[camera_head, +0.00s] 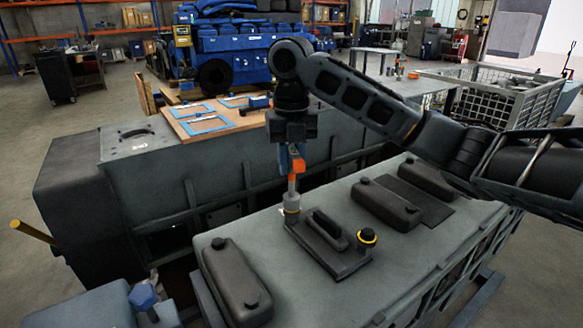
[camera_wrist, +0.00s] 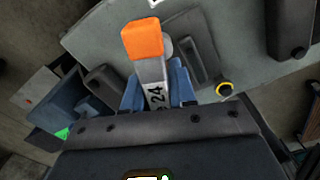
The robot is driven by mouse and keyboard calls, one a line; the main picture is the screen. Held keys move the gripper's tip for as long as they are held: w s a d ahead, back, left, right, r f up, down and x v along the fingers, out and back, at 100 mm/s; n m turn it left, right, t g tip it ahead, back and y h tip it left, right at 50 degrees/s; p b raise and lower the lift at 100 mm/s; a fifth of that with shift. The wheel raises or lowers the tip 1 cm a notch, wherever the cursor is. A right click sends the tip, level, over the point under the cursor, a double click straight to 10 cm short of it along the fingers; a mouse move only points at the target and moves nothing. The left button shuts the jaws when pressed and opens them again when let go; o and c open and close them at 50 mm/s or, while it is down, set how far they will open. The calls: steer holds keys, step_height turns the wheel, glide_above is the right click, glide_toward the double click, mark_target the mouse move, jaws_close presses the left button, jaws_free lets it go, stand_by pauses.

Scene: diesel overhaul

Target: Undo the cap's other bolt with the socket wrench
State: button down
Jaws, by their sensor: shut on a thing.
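My gripper (camera_head: 291,152) points down above the engine's top and is shut on the socket wrench (camera_head: 297,166). The wrench has an orange block and a grey shank marked 24, which shows between the blue fingers in the wrist view (camera_wrist: 155,92). Its pale socket end (camera_head: 291,203) stands upright at the back left corner of the cap (camera_head: 338,261), a dark plate with a raised handle. Any bolt under the socket is hidden, and I cannot tell whether it is seated. A black bolt with a yellow ring (camera_head: 367,237) stands at the cap's right end, apart from the wrench; it also shows in the wrist view (camera_wrist: 224,90).
Dark rounded covers lie on the grey engine top, one at front left (camera_head: 236,281) and others at the back right (camera_head: 386,203). A wooden board with blue-framed sheets (camera_head: 199,124) lies behind. A wire cage (camera_head: 509,97) stands at right.

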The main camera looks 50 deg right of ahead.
steer(key=shift+n, duration=0.6)
